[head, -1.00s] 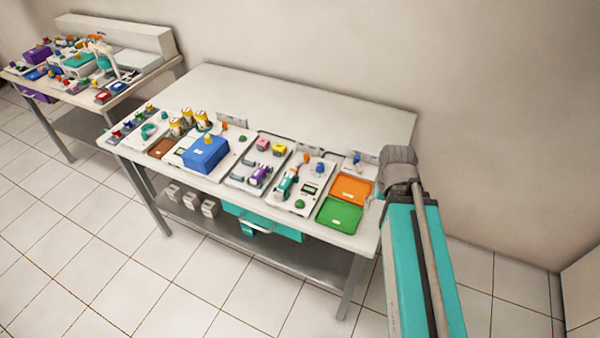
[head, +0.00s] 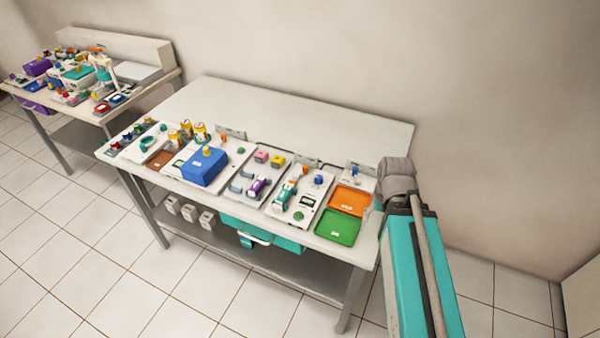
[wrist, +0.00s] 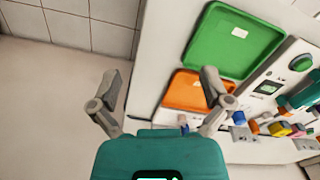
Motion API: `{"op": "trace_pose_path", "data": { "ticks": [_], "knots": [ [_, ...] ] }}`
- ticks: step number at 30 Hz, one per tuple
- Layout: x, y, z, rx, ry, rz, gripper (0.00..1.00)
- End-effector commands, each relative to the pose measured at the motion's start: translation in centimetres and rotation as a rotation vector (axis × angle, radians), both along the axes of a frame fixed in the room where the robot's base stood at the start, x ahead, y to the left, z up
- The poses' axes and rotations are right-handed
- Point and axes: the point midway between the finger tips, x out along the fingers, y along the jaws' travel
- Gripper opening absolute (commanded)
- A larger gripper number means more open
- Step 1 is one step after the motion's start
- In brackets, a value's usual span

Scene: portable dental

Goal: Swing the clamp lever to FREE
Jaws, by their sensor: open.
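I cannot tell for certain which part is the clamp lever, and no FREE marking is readable. Small orange upright parts show in the head view: one (head: 304,169) behind the teal hand tool, and another (head: 223,138) at the back of the bench panels. The teal tool (head: 287,189) lies on a white panel left of the trays. In the wrist view my gripper (wrist: 161,79) is open and empty, its two fingers apart above the bench's end beside the orange tray. In the head view my arm stands at the bench's right end and the gripper's fingers are not clearly visible.
A green tray (head: 338,227) and an orange tray (head: 350,200) lie at the bench's right end. A blue box (head: 204,167) and several knobs crowd the panels to the left. The bench's back strip (head: 300,120) is bare. A second cluttered table (head: 120,102) stands at far left.

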Motion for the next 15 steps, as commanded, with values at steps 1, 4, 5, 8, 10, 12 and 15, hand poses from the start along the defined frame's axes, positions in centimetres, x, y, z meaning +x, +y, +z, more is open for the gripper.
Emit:
{"op": "trace_pose_path", "data": {
  "ticks": [1,4,5,8,10,12,15],
  "knots": [
    [0.0,0.0,0.0,0.000,0.000,0.000,0.98],
    [0.0,0.0,0.0,0.000,0.000,0.000,0.98],
    [0.0,0.0,0.0,0.000,0.000,0.000,0.98],
    [0.0,0.0,0.0,0.000,0.000,0.000,0.89],
    [0.2,0.1,0.1,0.000,0.000,-0.003,0.76],
    [0.7,0.3,0.3,0.000,0.000,-0.010,0.63],
    [2.2,1.0,0.7,0.000,0.000,-0.035,0.63]
  ]
}}
